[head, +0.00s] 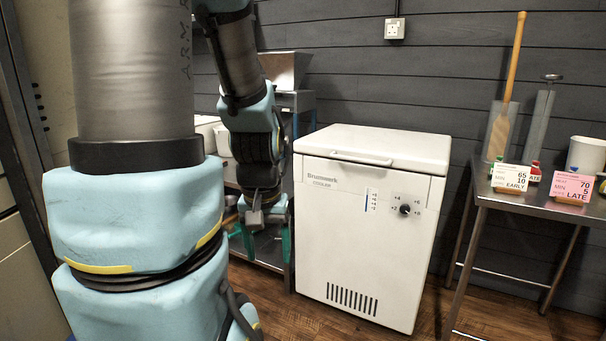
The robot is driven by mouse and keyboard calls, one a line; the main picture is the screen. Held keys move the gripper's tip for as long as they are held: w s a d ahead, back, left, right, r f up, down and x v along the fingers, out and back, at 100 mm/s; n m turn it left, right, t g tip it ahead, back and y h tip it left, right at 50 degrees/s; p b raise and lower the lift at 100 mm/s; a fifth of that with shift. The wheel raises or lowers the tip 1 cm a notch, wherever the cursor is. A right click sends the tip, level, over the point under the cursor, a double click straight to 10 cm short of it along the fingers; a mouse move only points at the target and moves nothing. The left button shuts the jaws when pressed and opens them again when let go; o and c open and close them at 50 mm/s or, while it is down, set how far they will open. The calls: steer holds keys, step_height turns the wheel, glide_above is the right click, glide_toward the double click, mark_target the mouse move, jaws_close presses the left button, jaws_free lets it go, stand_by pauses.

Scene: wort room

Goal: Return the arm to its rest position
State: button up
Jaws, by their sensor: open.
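My arm, in light blue and grey, fills the left of the head view. Its far part hangs down just left of the white cooler (365,225). My gripper (266,246) is at the low end, pointing down, with its green fingers spread apart. I see nothing held between the fingers. The gripper appears in front of a metal stand (301,104); I cannot tell the gap between them.
The cooler's lid (378,146) is shut. At right, a metal table (541,199) carries a wooden paddle (505,90), a white mug (586,155) and two cards, EARLY (510,178) and LATE (571,187). Wooden floor (290,322) shows in front of the cooler.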

step_height(320, 180, up, 21)
steer(key=p, duration=1.9)
steer(key=shift+f, duration=0.15)
stand_by(0.9)
